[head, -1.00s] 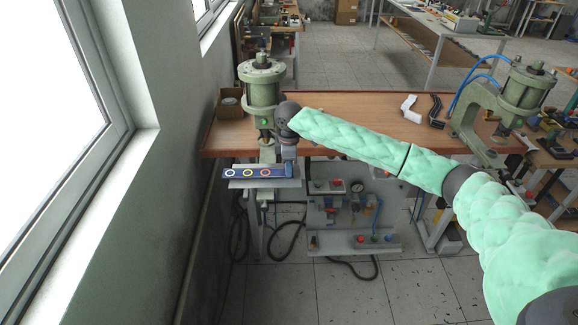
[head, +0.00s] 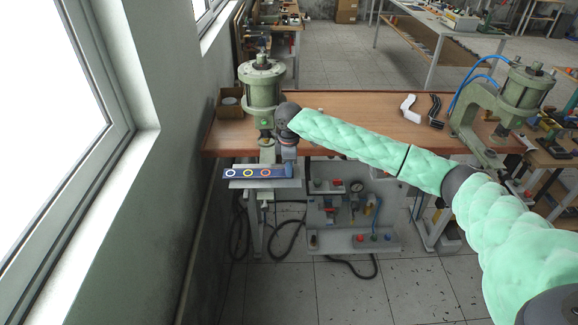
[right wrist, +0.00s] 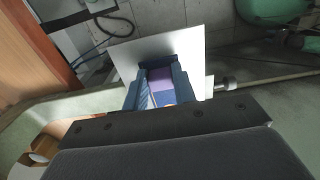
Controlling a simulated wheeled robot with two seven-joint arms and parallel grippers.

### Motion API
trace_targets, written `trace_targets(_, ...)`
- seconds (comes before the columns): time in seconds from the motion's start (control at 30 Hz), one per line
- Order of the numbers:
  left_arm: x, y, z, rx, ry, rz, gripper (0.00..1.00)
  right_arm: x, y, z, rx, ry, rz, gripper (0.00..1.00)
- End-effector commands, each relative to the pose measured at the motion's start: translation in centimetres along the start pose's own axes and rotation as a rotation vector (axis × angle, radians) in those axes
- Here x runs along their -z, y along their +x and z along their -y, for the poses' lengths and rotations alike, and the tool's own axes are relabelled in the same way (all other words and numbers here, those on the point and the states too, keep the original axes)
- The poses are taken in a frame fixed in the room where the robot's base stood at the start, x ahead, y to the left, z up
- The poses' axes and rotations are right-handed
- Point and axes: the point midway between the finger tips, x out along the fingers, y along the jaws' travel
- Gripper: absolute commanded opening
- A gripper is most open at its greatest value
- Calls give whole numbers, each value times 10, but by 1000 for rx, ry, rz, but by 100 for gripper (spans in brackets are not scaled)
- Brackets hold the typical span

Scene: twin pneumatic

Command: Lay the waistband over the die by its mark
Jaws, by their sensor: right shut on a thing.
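The waistband (head: 240,173) is a dark blue strip with white, yellow and orange rings along it. It lies at the front of the left press, over a pale metal plate (head: 262,184). My right gripper (head: 288,167) is shut on its right end, coming down from above. In the right wrist view the blue fingers (right wrist: 160,85) close around blue and purple cloth, with the pale plate (right wrist: 192,42) beyond. I cannot make out the die or its mark under the strip. My left gripper is not in view.
The green left press (head: 262,88) stands close behind the gripper. The wooden bench (head: 350,110) has free room in its middle. A second press (head: 508,100) stands at the right. A panel with knobs (head: 352,238) sits below the bench. The wall and window are close on the left.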

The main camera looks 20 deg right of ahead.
Motion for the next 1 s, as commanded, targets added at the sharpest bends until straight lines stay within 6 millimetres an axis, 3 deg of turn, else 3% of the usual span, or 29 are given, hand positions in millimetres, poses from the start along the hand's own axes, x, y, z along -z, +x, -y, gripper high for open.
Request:
trace_targets(0.67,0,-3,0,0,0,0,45,0,5,0,0,0,0,4)
trace_targets(0.7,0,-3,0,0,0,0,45,0,6,0,0,0,0,29)
trace_targets(0.8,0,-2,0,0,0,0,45,0,6,0,0,0,0,48)
trace_targets(0.83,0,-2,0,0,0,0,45,0,6,0,0,0,0,52)
trace_targets(1.0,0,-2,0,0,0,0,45,0,6,0,0,0,0,52)
